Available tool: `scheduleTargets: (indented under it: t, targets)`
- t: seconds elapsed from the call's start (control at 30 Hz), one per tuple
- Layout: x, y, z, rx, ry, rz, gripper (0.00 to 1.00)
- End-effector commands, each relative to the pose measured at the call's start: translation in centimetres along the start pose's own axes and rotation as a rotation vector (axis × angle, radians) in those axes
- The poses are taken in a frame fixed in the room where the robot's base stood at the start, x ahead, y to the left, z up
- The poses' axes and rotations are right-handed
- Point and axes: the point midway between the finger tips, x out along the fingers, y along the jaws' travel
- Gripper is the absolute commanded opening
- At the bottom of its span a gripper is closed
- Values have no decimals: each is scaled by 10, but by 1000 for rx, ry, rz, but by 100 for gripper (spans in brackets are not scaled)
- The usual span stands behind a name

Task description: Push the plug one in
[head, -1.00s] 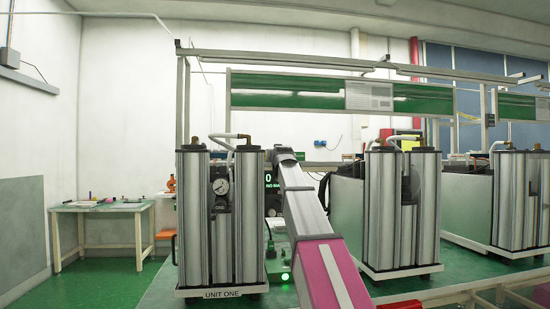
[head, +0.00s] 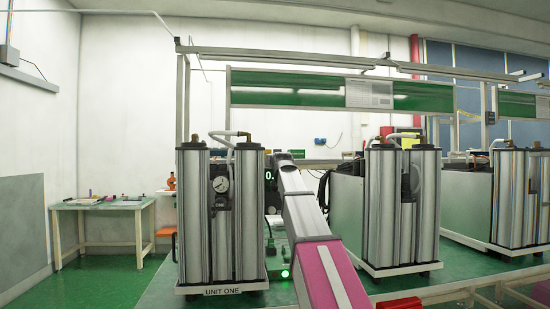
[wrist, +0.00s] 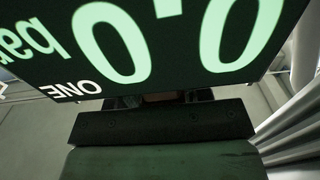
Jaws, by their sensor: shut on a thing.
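In the wrist view my gripper (wrist: 158,98) shows only partly, as dark fingertips beyond a black bar, under the edge of a display. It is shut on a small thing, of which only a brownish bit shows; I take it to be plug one. In the head view the gripper is hidden behind my arm and unit one. A green box (head: 281,256) with a lit green lamp sits low beside unit one (head: 222,215). The plug's tip and any socket are hidden, so I cannot tell how deep it sits.
The display (wrist: 175,60) hangs close over the gripper and reads upside down "0.0 bar" and "ONE". Silver columns of unit one stand close to the right in the wrist view. More column units (head: 400,210) stand right of my arm. A side table (head: 100,205) is far left.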

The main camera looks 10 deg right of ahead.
Motion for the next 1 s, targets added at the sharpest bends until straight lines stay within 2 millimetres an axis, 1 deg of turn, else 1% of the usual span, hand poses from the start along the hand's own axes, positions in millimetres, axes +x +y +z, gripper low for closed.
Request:
scheduleTargets:
  t: [0.03, 0.2, 0.23, 0.27, 0.53, 0.67, 0.77, 0.87, 1.0]
  targets:
    - [-1, 0, 5, 0, -12, 0, 2]
    - [-1, 0, 6, 0, -16, 0, 2]
    - [-1, 0, 7, 0, -17, 0, 54]
    - [-1, 0, 7, 0, -17, 0, 62]
    - [-1, 0, 5, 0, -12, 0, 62]
    - [-6, 0, 4, 0, -11, 0, 62]
    - [-14, 0, 4, 0, -10, 0, 62]
    - [-28, 0, 5, 0, -11, 0, 62]
    - [-53, 0, 6, 0, -10, 0, 62]
